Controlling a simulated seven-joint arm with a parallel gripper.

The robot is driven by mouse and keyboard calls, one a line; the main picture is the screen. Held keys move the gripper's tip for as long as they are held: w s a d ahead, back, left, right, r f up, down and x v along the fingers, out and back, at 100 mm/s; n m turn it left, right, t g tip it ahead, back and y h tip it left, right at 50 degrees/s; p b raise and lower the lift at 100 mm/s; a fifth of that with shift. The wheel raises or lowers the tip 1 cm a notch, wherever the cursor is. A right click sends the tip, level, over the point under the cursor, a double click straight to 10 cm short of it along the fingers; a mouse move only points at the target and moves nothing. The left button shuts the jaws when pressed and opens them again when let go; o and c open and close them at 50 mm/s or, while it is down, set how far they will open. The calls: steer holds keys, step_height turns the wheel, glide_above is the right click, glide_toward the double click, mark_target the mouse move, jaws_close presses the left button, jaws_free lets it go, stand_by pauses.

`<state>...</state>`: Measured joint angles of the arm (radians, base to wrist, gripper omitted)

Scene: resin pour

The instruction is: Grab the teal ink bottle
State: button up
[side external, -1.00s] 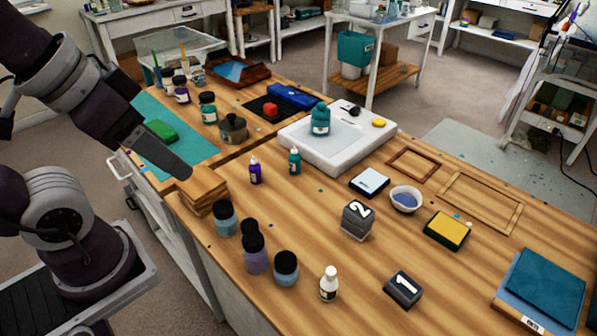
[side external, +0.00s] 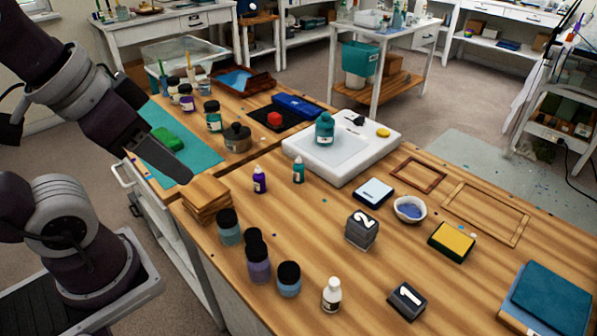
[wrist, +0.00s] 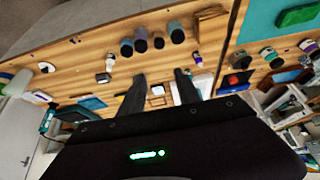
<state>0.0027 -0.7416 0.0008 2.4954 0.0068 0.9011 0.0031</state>
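A wood stack (side external: 206,199) lies below my gripper. Several dark-lidded jars (side external: 228,228) line the near edge. A white tray (side external: 343,165) holding a larger teal bottle (side external: 324,129) stands behind. A grey block marked 2 (side external: 361,231) is to the right. Wood around the ink bottles is clear.

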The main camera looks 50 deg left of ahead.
steer(key=w+a+f+m+g+y, duration=0.25)
steer(key=w+a+m, duration=0.2)
steer(key=w, duration=0.35)
steer(key=m+t+y, duration=0.3)
steer(key=m+y, duration=0.7)
steer(key=m, duration=0.9)
glide_toward(300, 173)
steer(key=shift+n+h, duration=0.25)
steer(key=a, duration=0.1)
steer(key=w+a, duration=0.1)
steer(key=a, duration=0.1)
steer(key=w+a, duration=0.1)
steer(key=shift+a+f, duration=0.25)
steer(key=shift+f, duration=0.1)
steer(key=shift+x, duration=1)
steer(key=x, duration=0.5)
steer(key=shift+d+f, duration=0.15)
steer(key=shift+f, duration=0.25)
jaws_close()
